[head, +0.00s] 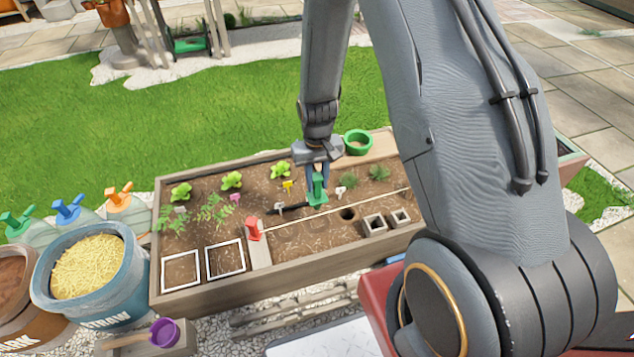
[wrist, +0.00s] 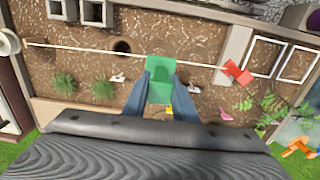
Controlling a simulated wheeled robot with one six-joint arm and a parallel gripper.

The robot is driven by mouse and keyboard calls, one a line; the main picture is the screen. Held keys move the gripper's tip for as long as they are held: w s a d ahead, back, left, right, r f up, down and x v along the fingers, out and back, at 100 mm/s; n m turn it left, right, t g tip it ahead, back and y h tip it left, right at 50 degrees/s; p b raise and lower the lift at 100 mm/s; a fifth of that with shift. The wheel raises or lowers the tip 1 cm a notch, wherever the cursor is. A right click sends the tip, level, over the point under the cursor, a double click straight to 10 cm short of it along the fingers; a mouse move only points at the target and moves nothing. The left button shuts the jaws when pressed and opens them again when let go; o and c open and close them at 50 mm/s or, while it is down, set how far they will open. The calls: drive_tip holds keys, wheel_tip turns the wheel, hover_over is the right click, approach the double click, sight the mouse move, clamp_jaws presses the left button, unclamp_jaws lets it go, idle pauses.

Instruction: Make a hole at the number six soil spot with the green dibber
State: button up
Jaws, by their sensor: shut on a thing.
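My gripper (head: 318,176) is shut on the green dibber (head: 317,192) and holds it upright over the soil bed, near the string line. In the wrist view the green dibber (wrist: 160,80) sits between the two fingers (wrist: 158,98). The dibber's lower end is hidden, so I cannot tell whether it touches the soil. A dark round hole (head: 347,214) lies right of the dibber; it also shows in the wrist view (wrist: 122,47). Faint shallow soil spots (head: 288,231) lie below the string in the head view. I cannot read any spot numbers.
A white string (head: 365,204) runs from a red peg (head: 254,229) across the bed. Seedlings (head: 231,180), small tags and a dark stick lie around the dibber. White square frames (head: 225,260) are at left, small square pots (head: 375,224) at right. A green ring-shaped pot (head: 357,142) stands behind.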

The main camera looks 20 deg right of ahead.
sight(317, 188)
wheel_tip(317, 188, down, 5)
drive_tip(key=b, duration=0.4)
drive_tip(key=shift+f+b, duration=0.55)
drive_tip(key=shift+f, duration=1.4)
drive_tip(key=shift+f+b, duration=1.25)
drive_tip(key=shift+f, duration=1.2)
drive_tip(key=shift+r, duration=0.15)
drive_tip(key=shift+r+p, duration=4.25)
drive_tip(key=shift+r, duration=0.8)
